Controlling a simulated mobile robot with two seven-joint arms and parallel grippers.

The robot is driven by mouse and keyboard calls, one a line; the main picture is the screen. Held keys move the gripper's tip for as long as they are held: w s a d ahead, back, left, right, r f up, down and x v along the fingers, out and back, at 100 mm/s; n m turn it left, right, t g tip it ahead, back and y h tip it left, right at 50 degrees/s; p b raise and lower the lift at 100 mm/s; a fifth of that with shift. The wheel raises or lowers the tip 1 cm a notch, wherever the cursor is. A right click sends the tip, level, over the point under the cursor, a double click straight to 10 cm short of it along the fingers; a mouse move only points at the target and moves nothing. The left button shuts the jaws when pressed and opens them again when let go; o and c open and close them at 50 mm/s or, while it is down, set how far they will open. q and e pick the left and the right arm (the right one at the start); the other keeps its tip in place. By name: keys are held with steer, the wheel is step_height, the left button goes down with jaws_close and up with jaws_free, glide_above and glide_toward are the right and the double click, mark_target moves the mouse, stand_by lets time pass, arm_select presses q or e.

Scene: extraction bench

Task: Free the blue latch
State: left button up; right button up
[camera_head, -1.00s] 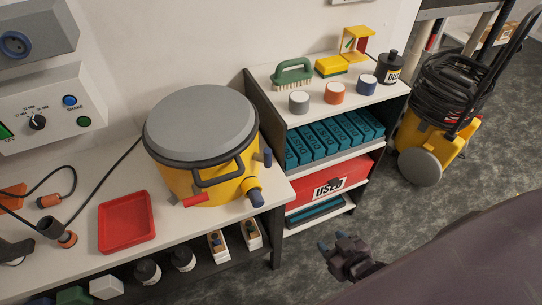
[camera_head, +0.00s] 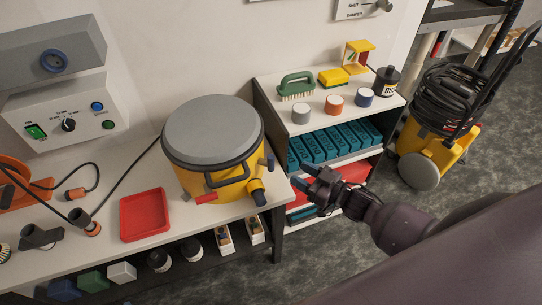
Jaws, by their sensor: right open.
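A yellow canister (camera_head: 223,182) with a grey lid (camera_head: 212,130) and a black front handle stands on the white bench. A small blue latch (camera_head: 270,161) sits upright on its right side, below the lid rim. A red latch (camera_head: 206,198) is on its front left. My left gripper is not in view.
A red tray (camera_head: 145,214) lies left of the canister. A shelf unit (camera_head: 272,92) at the right holds a green brush, coloured pots and teal boxes (camera_head: 335,143). A yellow vacuum (camera_head: 420,165) stands on the floor, which is otherwise open at the right.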

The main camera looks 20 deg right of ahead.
mark_target(271, 156)
steer(key=x, duration=0.9)
steer(key=shift+w+a+r, duration=0.1)
steer(key=shift+w+a, duration=0.1)
steer(key=shift+w, duration=0.15)
steer(key=shift+w+a, duration=0.25)
steer(key=shift+w, duration=0.1)
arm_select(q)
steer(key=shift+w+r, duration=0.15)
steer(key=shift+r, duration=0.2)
arm_select(e)
steer(key=shift+c, duration=0.5)
jaws_close()
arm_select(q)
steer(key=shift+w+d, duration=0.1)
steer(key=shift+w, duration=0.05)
